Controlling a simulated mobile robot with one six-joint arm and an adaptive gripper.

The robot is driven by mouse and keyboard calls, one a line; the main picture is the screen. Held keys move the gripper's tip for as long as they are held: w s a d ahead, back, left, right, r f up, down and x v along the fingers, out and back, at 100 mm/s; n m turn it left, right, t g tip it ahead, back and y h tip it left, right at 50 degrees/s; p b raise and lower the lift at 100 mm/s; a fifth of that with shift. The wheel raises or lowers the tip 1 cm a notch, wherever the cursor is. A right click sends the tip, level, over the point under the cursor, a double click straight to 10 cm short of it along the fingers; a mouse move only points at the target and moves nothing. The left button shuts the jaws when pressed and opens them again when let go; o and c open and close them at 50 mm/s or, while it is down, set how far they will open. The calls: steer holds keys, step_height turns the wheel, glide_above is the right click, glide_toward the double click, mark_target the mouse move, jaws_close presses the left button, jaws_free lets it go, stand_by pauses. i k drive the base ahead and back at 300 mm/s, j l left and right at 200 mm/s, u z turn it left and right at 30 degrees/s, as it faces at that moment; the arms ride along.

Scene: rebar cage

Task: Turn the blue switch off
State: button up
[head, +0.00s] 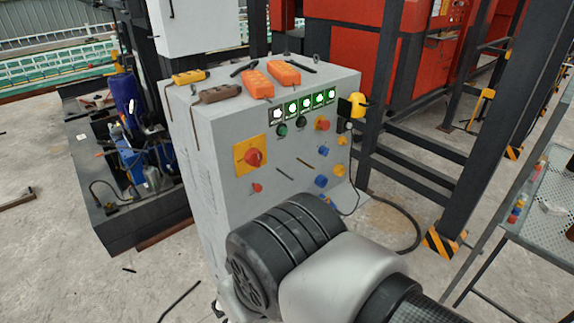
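The grey control cabinet (215,140) stands in the middle of the head view, its panel facing me. Several blue parts sit on the panel's right side: an upper blue knob (323,151), a larger blue one below it (320,181), and a lower one partly hidden by my arm. I cannot tell which is the blue switch, or its setting. My arm crosses the lower front of the cabinet and covers the panel's bottom. My gripper's fingers are not visible.
A red rotary switch on a yellow plate (252,156), a red button (257,188) and lit green-framed gauges (305,104) share the panel. Orange pendants (284,73) lie on top. Dark steel posts (484,135) stand to the right, with a perforated table (545,205).

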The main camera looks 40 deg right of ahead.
mark_target(323, 149)
steer(key=z, duration=1.5)
steer(key=i+l+u, duration=0.3)
steer(key=i+l, duration=0.3)
steer(key=i, duration=0.05)
